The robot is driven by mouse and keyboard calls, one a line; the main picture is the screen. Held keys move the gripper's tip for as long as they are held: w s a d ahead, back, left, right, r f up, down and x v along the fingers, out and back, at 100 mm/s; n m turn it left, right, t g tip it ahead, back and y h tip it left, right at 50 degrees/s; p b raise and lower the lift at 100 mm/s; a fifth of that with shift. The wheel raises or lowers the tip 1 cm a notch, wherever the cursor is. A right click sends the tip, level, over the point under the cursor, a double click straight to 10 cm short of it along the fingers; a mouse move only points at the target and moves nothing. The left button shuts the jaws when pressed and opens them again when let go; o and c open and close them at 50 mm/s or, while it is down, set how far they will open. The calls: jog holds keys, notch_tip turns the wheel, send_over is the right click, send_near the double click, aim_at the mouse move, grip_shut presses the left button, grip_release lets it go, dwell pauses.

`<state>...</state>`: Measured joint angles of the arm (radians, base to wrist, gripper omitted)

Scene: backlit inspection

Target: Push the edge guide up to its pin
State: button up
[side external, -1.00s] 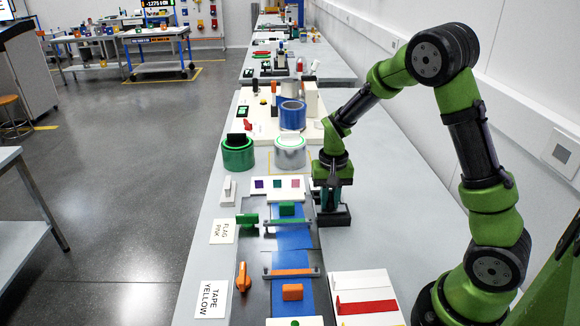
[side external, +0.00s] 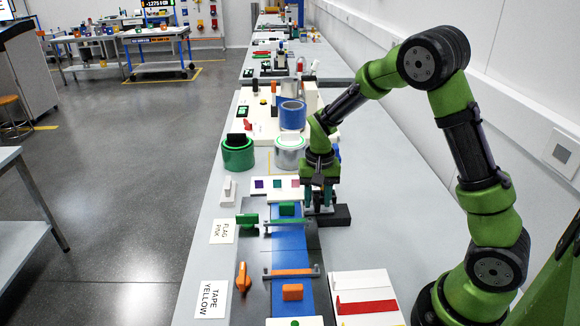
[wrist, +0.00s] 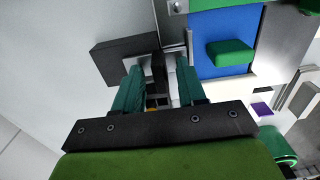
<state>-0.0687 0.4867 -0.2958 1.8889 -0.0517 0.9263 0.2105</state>
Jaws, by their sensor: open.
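In the wrist view the edge guide, as I take it, is a dark block (wrist: 118,60) with an upright dark tab and a thin metal plate (wrist: 188,48) beside the blue strip (wrist: 222,28). My gripper (wrist: 160,70) is open, one teal finger on each side of the tab; whether either touches it is unclear. In the side view my gripper (side external: 319,207) is low at the right of the blue strip (side external: 288,242), and the dark block (side external: 338,215) shows just right of it. The fingers partly hide the guide. I cannot pick out the pin with certainty.
A green bar (side external: 286,221) and an orange bar (side external: 291,272) cross the strip. Tape rolls (side external: 238,155) stand behind. A white tray with a red bar (side external: 366,306) lies front right. The bench right of the guide is clear.

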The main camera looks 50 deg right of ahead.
aim_at(317, 198)
notch_tip(317, 198, up, 16)
jog(key=shift+r, duration=0.15)
dwell(0.4)
jog(key=s+a+r+n+t+y, duration=0.1)
jog(key=s+a+n+t, duration=0.1)
jog(key=s+a, duration=0.3)
jog(key=s+a+r+n+t+y, duration=0.1)
jog(key=s+a+t, duration=0.4)
jog(key=s, duration=0.6)
jog(key=shift+r+n, duration=0.6)
jog(key=shift+n, duration=0.4)
